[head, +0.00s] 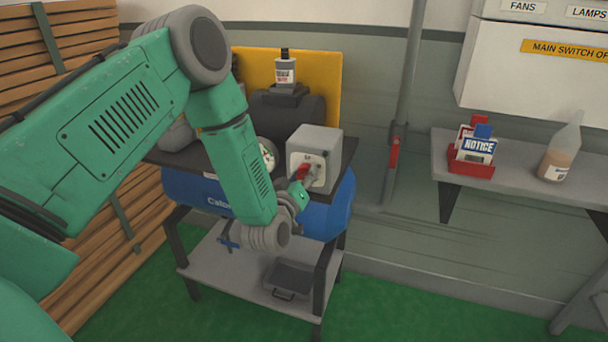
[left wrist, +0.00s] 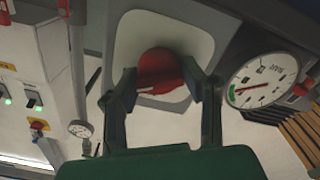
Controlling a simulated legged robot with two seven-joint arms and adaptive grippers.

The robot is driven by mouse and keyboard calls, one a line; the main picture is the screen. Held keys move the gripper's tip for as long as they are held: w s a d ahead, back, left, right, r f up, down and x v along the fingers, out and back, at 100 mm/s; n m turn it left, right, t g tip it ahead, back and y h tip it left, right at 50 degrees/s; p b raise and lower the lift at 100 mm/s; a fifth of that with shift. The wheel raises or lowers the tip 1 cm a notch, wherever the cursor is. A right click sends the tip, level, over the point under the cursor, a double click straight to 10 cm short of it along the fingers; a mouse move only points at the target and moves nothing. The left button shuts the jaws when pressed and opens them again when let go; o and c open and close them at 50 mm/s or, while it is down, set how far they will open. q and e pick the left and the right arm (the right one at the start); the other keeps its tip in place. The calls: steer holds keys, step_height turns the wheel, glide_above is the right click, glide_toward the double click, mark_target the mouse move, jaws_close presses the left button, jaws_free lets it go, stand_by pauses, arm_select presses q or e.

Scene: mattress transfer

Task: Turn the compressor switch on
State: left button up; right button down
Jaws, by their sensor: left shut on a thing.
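The compressor (head: 195,190) is a blue tank with a dark top, standing on a grey wheeled-style stand. On it sits a grey switch box (head: 322,145) with a pale plate and a red rotary switch (head: 303,173). My left gripper (head: 298,190) is at the front of this box. In the left wrist view the red knob (left wrist: 160,72) sits between the two fingers of my left gripper (left wrist: 163,90), which are shut on it. Part of the knob is hidden by the gripper in the head view. My right gripper is not in view.
A round pressure gauge (left wrist: 265,80) is close beside the switch. A shelf (head: 535,168) at the right holds a red notice box (head: 471,168) and a bottle (head: 561,150). Stacked planks (head: 30,130) are at the left. Green floor (head: 400,310) in front is clear.

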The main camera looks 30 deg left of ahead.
arm_select(q)
steer(key=shift+s+f, duration=0.1)
steer(key=shift+f, duration=0.1)
steer(key=o, duration=0.9)
steer(key=shift+o, duration=1.3)
steer(key=shift+f, duration=0.1)
steer(key=shift+s, duration=0.1)
steer(key=v, duration=1.1)
steer(key=shift+s, duration=0.2)
steer(key=shift+f, duration=0.1)
